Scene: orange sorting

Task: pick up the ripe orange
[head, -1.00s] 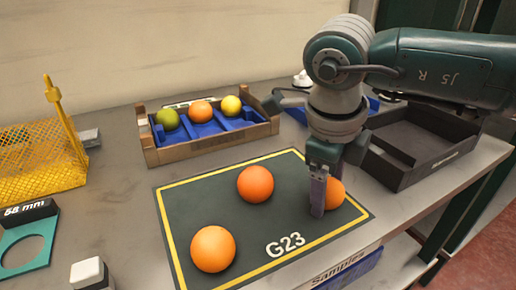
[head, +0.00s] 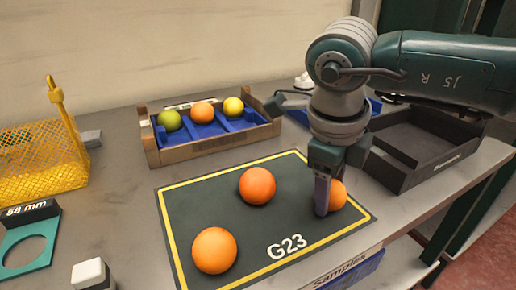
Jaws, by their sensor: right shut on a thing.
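Three oranges rest on the dark mat (head: 232,222) with a yellow border marked G23. One orange (head: 257,186) is near the mat's middle and another orange (head: 214,250) is at its front left. The third orange (head: 338,196) is at the right, partly hidden behind a finger of my right gripper (head: 327,196). My right gripper points down and is shut on this third orange, low at the mat. My left gripper is not in view.
A wooden crate (head: 212,151) with blue dividers holds a green, an orange and a yellow fruit at the back. A black tray (head: 403,172) stands at the right, and a yellow mesh basket (head: 40,160) at the left. A teal ring gauge (head: 30,243) lies front left.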

